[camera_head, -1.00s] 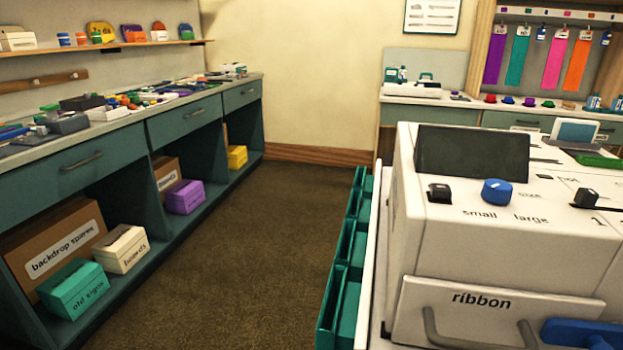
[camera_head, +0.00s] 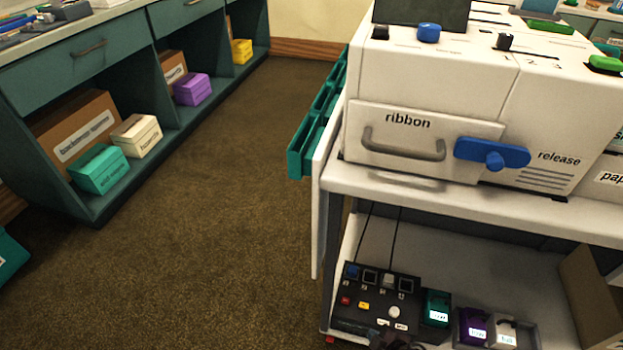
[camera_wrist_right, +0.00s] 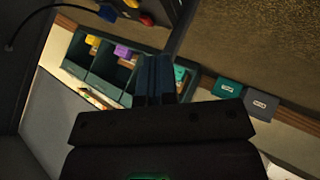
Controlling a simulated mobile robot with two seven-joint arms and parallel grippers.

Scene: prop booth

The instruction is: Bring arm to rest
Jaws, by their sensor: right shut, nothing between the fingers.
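My right gripper (camera_wrist_right: 155,78) shows in the right wrist view with its two dark fingers together and nothing held between them. In the head view only a small dark part of it (camera_head: 393,341) shows at the bottom edge, in front of the black button box (camera_head: 374,298). Most of the right arm is out of the picture there. My left gripper is in neither view.
A white machine (camera_head: 430,90) with a ribbon drawer and blue release handle stands on a white cart (camera_head: 440,203). Teal bins (camera_head: 310,135) hang on its left side. Purple and white devices sit on the lower shelf. Brown floor (camera_head: 215,230) is clear left of the cart.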

